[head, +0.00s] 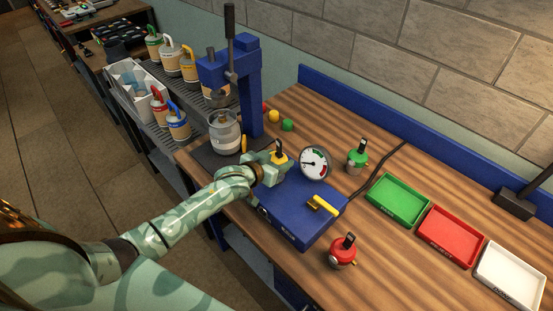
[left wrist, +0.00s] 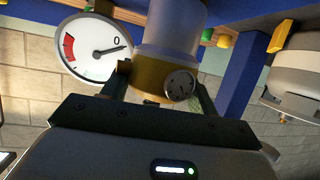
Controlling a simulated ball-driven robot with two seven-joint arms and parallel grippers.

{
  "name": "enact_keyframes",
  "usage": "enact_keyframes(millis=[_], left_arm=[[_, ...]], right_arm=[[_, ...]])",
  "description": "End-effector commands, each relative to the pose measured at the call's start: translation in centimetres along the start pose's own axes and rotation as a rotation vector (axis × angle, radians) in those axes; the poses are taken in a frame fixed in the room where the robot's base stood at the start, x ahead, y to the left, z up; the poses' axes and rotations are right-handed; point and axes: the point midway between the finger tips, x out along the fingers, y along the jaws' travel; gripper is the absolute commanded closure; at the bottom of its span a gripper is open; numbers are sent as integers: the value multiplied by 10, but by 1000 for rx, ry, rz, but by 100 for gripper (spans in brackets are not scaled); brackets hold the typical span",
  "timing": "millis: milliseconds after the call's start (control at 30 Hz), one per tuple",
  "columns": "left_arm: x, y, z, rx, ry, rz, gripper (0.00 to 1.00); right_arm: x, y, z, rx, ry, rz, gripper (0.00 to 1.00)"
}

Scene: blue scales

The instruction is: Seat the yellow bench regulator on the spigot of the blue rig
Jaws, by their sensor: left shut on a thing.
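The yellow bench regulator (head: 279,157) has a black top knob and is held in my left gripper (head: 273,168) over the far left part of the blue rig (head: 295,222). In the left wrist view its yellow body (left wrist: 150,77), with a small dial, sits between the dark fingers of my left gripper (left wrist: 162,100). The rig carries a white gauge (head: 314,162) and a yellow lever (head: 322,206); the gauge also shows in the left wrist view (left wrist: 92,48). The spigot is hidden, so I cannot tell whether the regulator touches it. My right gripper is out of view.
A red regulator (head: 342,254) and a green regulator (head: 357,160) stand beside the rig. Green (head: 397,203), red (head: 450,240) and white (head: 510,278) trays lie to the right. A blue press (head: 249,85) with a grey canister (head: 223,130) stands behind my left gripper.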

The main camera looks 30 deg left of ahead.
Motion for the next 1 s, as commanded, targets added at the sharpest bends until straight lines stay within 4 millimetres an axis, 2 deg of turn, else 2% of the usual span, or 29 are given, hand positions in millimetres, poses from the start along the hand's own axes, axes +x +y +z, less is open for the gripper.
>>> enact_keyframes(millis=[67,100,167,433,567,667,1000], left_arm=[[0,0,-1,0,3,0,75],[0,0,-1,0,2,0,30],[0,0,-1,0,2,0,16],[-1,0,1,0,-2,0,16],[-11,0,0,0,-3,0,16],[-30,0,-1,0,-2,0,16],[-121,0,0,1,-3,1,16]], right_arm=[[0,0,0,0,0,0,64],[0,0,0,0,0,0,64],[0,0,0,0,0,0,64],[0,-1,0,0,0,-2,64],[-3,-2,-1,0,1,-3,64],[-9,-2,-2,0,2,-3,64],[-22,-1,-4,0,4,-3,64]])
